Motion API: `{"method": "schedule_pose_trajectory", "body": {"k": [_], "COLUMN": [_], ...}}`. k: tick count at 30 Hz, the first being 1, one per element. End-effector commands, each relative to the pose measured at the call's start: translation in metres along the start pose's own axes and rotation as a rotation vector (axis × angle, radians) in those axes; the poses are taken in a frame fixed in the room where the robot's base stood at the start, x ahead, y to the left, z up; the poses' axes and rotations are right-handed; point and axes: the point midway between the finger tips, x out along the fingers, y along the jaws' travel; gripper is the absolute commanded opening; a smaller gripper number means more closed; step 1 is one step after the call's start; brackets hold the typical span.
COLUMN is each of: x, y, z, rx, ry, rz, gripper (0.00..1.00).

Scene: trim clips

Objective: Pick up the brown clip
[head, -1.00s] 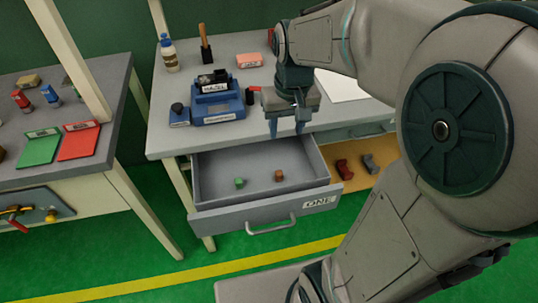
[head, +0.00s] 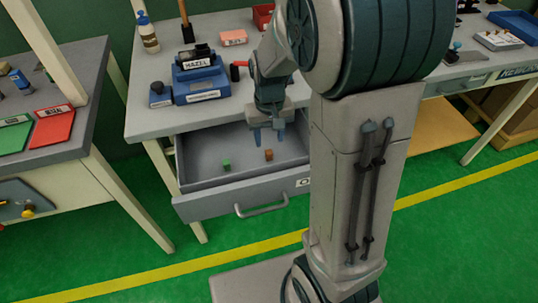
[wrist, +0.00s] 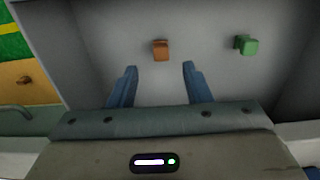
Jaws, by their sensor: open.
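The brown clip (head: 268,154) lies on the floor of the open grey drawer (head: 190,160). In the wrist view the brown clip (wrist: 160,50) sits just beyond the fingertips, roughly between them in the picture. A green clip (head: 226,165) lies in the same drawer, left of the brown one in the head view; it also shows at the right in the wrist view (wrist: 246,45). My gripper (head: 267,136) points down over the drawer, open and empty, apart from the brown clip. In the wrist view its two blue fingers (wrist: 160,77) are spread.
A grey worktop above the drawer holds a blue device labelled HAZEL (head: 198,80), a white bottle (head: 147,32) and a pink block (head: 233,37). The drawer's walls surround both clips. Another table with a red panel (head: 53,126) stands at the left.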

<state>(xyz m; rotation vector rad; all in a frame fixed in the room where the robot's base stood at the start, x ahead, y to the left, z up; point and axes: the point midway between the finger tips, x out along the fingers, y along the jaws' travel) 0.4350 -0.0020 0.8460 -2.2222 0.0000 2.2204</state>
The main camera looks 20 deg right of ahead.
Motion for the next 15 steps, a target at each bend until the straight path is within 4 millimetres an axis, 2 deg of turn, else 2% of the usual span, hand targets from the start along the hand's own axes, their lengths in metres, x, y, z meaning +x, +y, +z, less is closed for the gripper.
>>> {"method": "schedule_pose_trajectory", "body": {"k": [9, 15], "x": [0.045, 0.049], "y": [-0.001, -0.001], "z": [0.003, 0.003], "rx": [0.0, 0.001], "ry": [-0.004, -0.001], "rz": [0.001, 0.0], "gripper": [0.45, 0.45]}}
